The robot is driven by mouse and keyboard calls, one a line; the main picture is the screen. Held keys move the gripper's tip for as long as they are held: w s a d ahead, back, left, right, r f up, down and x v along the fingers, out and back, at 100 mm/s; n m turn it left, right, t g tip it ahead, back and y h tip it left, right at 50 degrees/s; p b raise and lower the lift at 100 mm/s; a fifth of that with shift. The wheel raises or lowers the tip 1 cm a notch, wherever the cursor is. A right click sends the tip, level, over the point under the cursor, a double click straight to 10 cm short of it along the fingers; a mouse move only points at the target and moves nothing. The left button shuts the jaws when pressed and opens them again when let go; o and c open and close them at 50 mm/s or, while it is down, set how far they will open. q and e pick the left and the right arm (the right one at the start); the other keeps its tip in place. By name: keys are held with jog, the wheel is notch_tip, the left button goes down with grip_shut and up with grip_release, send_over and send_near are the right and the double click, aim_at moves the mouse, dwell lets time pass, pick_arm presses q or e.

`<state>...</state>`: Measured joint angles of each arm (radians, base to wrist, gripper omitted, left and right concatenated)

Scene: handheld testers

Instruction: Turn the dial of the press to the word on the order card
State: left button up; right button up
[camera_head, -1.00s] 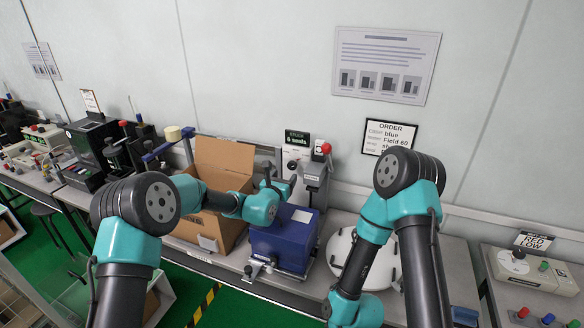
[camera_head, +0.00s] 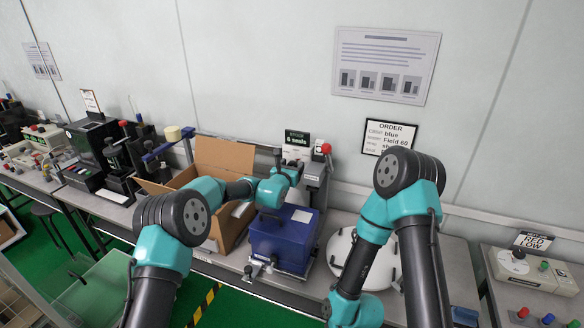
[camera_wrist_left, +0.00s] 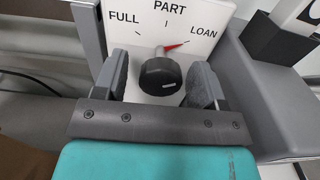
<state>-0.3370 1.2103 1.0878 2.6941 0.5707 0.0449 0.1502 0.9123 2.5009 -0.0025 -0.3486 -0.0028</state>
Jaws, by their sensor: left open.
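The press (camera_head: 315,172) stands at the back of the bench, a grey body with a red knob on its lever. In the left wrist view its white dial plate (camera_wrist_left: 135,38) reads FULL, PART and LOAN. The black dial (camera_wrist_left: 160,78) has a red pointer towards LOAN. My left gripper (camera_wrist_left: 158,68) is open, with one finger on each side of the dial and gaps visible. In the head view the dial is hidden behind my left wrist. My right gripper is out of view.
A blue box (camera_head: 284,240) stands in front of the press. An open cardboard box (camera_head: 225,160) is to its left. A round white plate (camera_head: 338,247) lies to the right, partly behind my right arm. A sign with green (camera_head: 297,138) stands behind the press.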

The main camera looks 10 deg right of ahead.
pick_arm(q)
jog(key=shift+c, duration=0.4)
jog(key=c, duration=0.8)
jog(key=shift+c, duration=0.2)
